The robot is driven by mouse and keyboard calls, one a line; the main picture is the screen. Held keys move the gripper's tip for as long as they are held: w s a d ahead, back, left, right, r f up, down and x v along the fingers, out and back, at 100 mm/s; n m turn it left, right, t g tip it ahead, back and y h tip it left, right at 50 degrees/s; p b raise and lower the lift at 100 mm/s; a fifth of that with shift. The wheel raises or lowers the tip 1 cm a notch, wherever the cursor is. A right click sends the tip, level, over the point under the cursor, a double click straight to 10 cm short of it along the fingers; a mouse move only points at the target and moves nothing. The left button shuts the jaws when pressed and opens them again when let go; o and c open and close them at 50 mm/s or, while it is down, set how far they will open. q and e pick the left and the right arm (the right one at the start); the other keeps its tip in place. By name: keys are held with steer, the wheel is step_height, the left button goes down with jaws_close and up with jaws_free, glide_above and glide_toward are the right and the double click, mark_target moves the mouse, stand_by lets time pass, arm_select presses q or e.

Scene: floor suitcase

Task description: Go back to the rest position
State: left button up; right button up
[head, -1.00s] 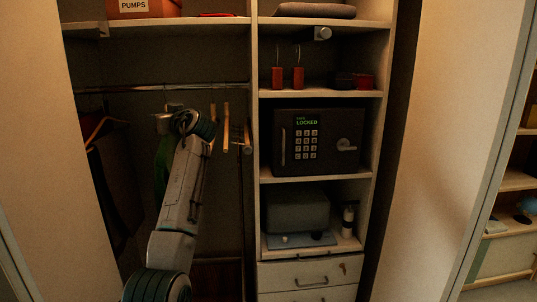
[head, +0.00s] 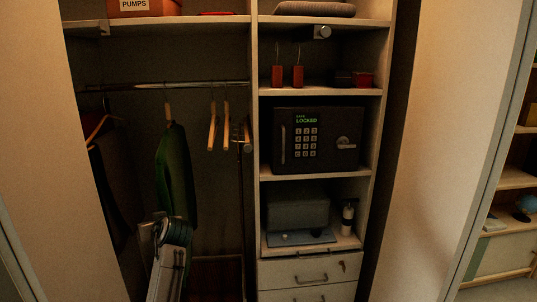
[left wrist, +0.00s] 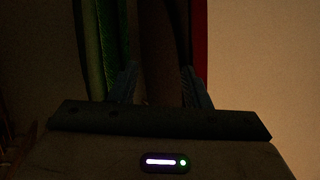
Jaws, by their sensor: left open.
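My left gripper (head: 160,228) is low in the left part of the closet in the head view, in front of the lower end of a green garment (head: 176,175). The garment hangs from a wooden hanger on the rail (head: 190,85). In the left wrist view, the two fingers of my left gripper (left wrist: 158,88) stand apart with nothing seen held between them. Green cloth (left wrist: 112,45) shows behind the left finger, with a red strip (left wrist: 200,45) to the right. My right gripper is in neither view.
A dark garment (head: 108,185) hangs at the left, and bare wooden hangers (head: 212,132) hang right of the green one. Shelves at the right hold a locked safe (head: 318,141) and a grey box (head: 298,210) above drawers (head: 311,272). Pale panels flank the closet.

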arm_select(q)
steer(key=s+d+f+m+g+h, duration=0.1)
steer(key=s+f+m+g+h, duration=0.1)
steer(key=s+f, duration=0.9)
steer(key=s+f+m+g+h, duration=0.1)
steer(key=s+f+h, duration=0.1)
steer(key=s+f, duration=0.95)
steer(key=s+d+m+g+h, duration=0.2)
steer(key=s+d, duration=0.1)
steer(key=s, duration=1.1)
steer(key=s+d+m+g+h, duration=0.1)
steer(key=s+d+m+h, duration=0.15)
steer(key=s, duration=1.15)
step_height(320, 180, down, 27)
steer(key=w+a+g, duration=0.1)
steer(key=a+g, duration=0.1)
steer(key=a, duration=0.1)
steer(key=s+f, duration=0.8)
steer(key=f, duration=0.2)
steer(key=s+a+f, duration=0.1)
steer(key=s+f, duration=0.7)
steer(key=f, duration=0.3)
steer(key=shift+g, duration=0.3)
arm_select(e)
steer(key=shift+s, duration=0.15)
